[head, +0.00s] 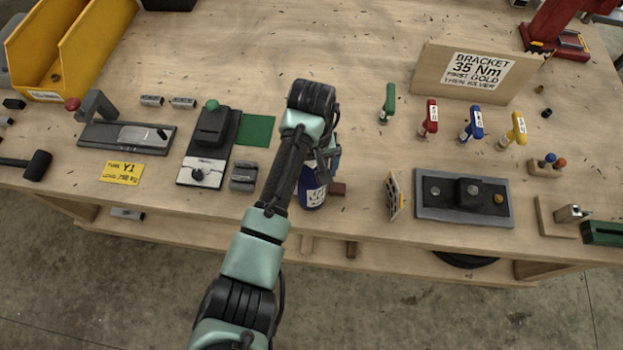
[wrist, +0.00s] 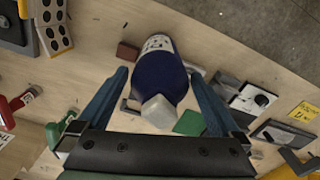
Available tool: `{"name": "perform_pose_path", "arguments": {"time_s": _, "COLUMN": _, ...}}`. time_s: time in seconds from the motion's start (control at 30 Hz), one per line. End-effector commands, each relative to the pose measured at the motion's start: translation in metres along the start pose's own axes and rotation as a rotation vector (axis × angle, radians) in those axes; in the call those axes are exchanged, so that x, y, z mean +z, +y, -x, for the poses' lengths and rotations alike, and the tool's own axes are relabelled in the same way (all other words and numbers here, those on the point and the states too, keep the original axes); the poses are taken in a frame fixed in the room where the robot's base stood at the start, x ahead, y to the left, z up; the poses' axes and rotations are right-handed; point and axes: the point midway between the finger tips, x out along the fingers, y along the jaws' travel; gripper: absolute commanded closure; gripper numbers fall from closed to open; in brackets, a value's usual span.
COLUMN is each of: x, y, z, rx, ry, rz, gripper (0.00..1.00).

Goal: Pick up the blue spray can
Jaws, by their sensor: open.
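The blue spray can (head: 312,192) stands near the front edge of the workbench, partly hidden by my arm in the head view. It has a white label with print. In the wrist view the dark blue can (wrist: 160,76) with a pale grey cap lies between the two fingers of my gripper (wrist: 160,96). The fingers are spread, with a visible gap on each side of the can. In the head view my gripper (head: 325,160) is at the can, its fingers mostly hidden by the wrist.
A small brown block (head: 338,188) sits right beside the can. A grey metal block (head: 243,177) and a black device (head: 209,143) stand to the left. A perforated upright holder (head: 395,195) and a grey plate fixture (head: 463,198) are to the right. The bench behind is mostly clear.

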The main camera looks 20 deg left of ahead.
Motion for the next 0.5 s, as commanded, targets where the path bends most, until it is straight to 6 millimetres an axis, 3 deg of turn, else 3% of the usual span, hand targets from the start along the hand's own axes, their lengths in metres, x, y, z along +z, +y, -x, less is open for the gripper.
{"name": "perform_pose_path", "arguments": {"time_s": 0.2, "x": -0.0001, "y": 0.0001, "z": -0.0018, "rx": 0.001, "ry": 0.001, "rz": 0.000, "gripper": 0.00}}
{"name": "perform_pose_path", "arguments": {"time_s": 0.5, "x": -0.0002, "y": 0.0000, "z": -0.0014, "rx": 0.001, "ry": 0.001, "rz": 0.000, "gripper": 0.52}}
